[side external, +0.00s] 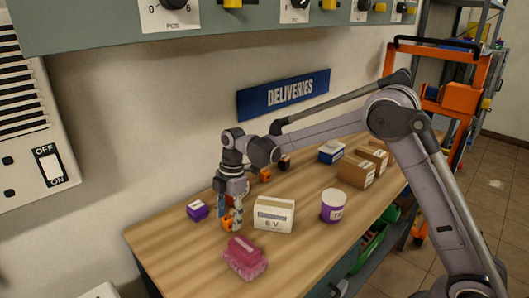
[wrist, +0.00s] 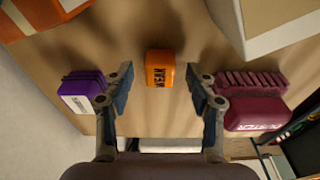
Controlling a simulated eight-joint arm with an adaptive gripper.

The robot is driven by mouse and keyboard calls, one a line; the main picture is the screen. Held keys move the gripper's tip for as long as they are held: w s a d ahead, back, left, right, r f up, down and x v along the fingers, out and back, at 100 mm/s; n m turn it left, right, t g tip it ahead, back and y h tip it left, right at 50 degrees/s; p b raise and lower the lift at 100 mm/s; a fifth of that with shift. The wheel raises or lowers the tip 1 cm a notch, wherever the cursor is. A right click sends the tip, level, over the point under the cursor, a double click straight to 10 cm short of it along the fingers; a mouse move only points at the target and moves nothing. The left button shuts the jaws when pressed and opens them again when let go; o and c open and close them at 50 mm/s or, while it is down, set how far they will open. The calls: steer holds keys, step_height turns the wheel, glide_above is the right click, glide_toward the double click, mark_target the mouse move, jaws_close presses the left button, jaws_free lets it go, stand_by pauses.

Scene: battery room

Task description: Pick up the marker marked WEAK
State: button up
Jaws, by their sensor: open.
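The marker marked WEAK is a small orange block (wrist: 160,70) with dark lettering, lying on the wooden table. In the wrist view it sits between my gripper's (wrist: 160,86) two fingers, with a gap on each side, a little beyond the fingertips. My gripper is open and empty. In the side view my gripper (side external: 230,212) points down low over the table. The orange marker (side external: 227,224) shows there partly, the rest hidden by the fingers.
A purple block (side external: 197,211) lies left of my gripper, a white 6 V box (side external: 274,214) right, and a maroon brush (side external: 245,258) in front. A purple-and-white tub (side external: 333,206) and brown boxes (side external: 355,171) stand farther right. Small orange-and-dark blocks (side external: 265,175) lie behind.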

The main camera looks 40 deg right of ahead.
steer(key=shift+a+f, duration=0.1)
steer(key=shift+f, duration=0.45)
steer(key=c, duration=1)
steer(key=shift+c, duration=0.2)
